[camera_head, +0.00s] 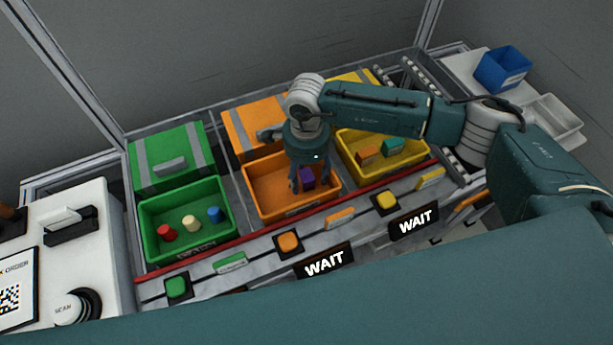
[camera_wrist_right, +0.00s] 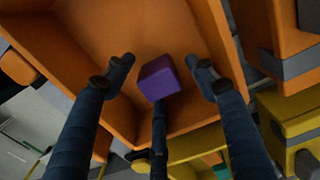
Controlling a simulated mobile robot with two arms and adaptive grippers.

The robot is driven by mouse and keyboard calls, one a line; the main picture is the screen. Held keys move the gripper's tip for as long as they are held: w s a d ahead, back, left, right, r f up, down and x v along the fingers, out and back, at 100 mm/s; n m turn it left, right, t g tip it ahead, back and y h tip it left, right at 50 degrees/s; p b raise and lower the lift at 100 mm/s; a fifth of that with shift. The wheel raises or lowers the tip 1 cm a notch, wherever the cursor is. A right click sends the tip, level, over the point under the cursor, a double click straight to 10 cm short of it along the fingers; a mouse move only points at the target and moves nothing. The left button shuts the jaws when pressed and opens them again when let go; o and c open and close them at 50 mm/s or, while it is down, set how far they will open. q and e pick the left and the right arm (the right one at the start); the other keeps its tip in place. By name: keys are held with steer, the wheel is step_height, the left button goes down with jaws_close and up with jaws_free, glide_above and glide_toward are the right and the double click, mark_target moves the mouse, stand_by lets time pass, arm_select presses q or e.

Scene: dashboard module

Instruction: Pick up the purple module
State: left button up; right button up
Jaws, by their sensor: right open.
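The purple module (camera_head: 307,178) is a small block in the orange bin (camera_head: 262,204) at the middle of the station. It also shows in the right wrist view (camera_wrist_right: 158,78), near the middle of the picture. My right gripper (camera_head: 303,185) reaches down into the orange bin right at the module and partly hides it in the head view. In the right wrist view its fingers (camera_wrist_right: 160,75) are apart, with the module between them. Whether any finger touches it I cannot tell. My left gripper is not in view.
A green bin (camera_head: 152,246) with red, cream and blue pieces stands left of the orange bin. A yellow bin (camera_head: 364,183) with orange and teal blocks stands right. Lidded boxes, like the green one (camera_head: 150,182), stand behind. A red rail (camera_head: 245,238) runs along the front.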

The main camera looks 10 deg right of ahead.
steer(key=shift+c, duration=0.5)
steer(key=c, duration=1.2)
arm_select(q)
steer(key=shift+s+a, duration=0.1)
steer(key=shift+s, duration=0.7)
